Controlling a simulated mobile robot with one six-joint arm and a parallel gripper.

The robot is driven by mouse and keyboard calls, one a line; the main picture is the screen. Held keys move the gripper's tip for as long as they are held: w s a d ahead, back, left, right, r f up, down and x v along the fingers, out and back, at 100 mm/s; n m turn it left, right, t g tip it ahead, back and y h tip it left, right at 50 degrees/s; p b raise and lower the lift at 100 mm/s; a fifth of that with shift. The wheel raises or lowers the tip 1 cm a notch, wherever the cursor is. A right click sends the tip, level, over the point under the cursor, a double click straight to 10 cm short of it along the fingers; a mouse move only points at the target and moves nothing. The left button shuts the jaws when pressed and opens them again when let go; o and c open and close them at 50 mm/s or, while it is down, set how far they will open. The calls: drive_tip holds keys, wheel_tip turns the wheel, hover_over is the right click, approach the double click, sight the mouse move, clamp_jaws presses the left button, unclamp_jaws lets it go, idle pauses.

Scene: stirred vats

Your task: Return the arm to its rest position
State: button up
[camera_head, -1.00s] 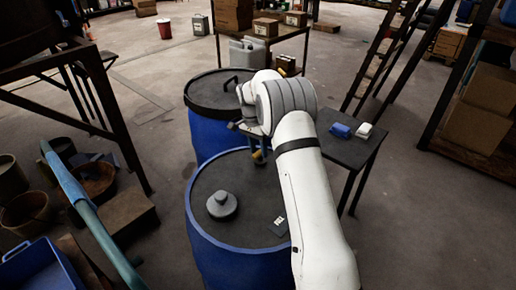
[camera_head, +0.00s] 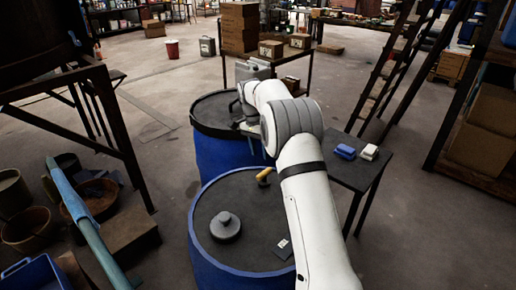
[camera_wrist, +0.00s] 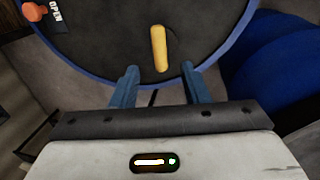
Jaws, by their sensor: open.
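My arm (camera_head: 310,190) reaches from the lower right over the near blue vat (camera_head: 205,240). My gripper (camera_wrist: 160,85) shows in the wrist view as two blue fingers, spread apart with nothing between them. A yellow handle (camera_wrist: 159,48) stands on the dark vat lid beyond the fingertips, apart from them. The handle also shows in the head view (camera_head: 264,175), near the lid's far edge. In the head view the gripper is mostly hidden by my arm.
A second lidded blue vat (camera_head: 215,152) stands behind. A side table (camera_head: 352,172) holds a blue block (camera_head: 345,151) and a white one (camera_head: 369,152). A grey round fitting (camera_head: 225,226) sits on the near lid. A ladder (camera_head: 392,70) and shelving stand right.

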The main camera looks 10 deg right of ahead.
drive_tip(key=s+d+r+n+t, duration=0.1)
drive_tip(key=s+r+n, duration=0.2)
drive_tip(key=s+r, duration=0.45)
drive_tip(key=s+d+r+n+t, duration=0.15)
drive_tip(key=s+r, duration=0.25)
drive_tip(key=s, duration=0.6)
drive_tip(key=s+f+n+t, duration=0.1)
drive_tip(key=s+n, duration=0.2)
drive_tip(key=s, duration=0.8)
drive_tip(key=s+f+n+t+y, duration=0.1)
drive_tip(key=s+f+n, duration=0.1)
drive_tip(key=s, duration=0.9)
drive_tip(key=shift+s+a+f+n, duration=0.2)
drive_tip(key=shift+s+f+n, duration=0.1)
drive_tip(key=shift+n, duration=0.15)
drive_tip(key=shift+r, duration=0.1)
drive_tip(key=shift+c, duration=0.5)
